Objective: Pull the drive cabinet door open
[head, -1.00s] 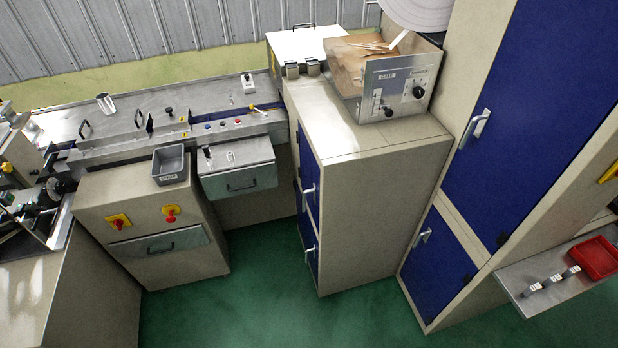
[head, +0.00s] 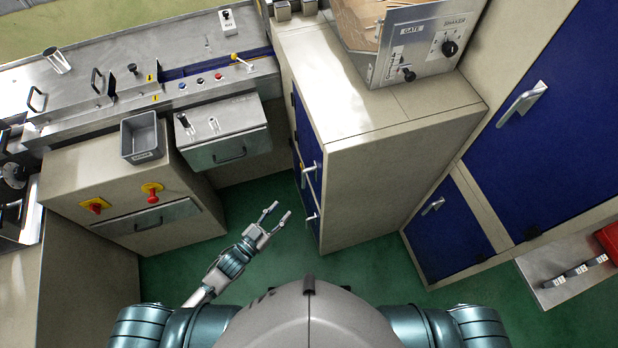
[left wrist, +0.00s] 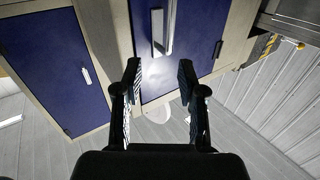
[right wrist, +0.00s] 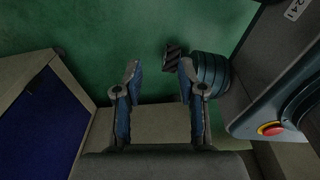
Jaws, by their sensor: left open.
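A beige cabinet (head: 365,195) stands at the centre of the head view, with narrow blue doors (head: 306,135) on its left face. An upper silver handle (head: 309,172) and a lower one (head: 311,217) stick out from them. The pictures do not label which is the drive cabinet. My left gripper (head: 279,210) is open and empty, just left of these handles and apart from them. In the left wrist view a blue door (left wrist: 195,60) with a silver handle (left wrist: 162,35) lies beyond the open fingers. My right gripper (right wrist: 159,69) is open and empty in its wrist view.
A tall cabinet with blue doors (head: 545,110) and a metal shelf (head: 545,290) stand at the right. A machine bench with a grey bin (head: 143,137) and a red knob (head: 153,197) stands at the left. Green floor (head: 355,268) is open between them.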

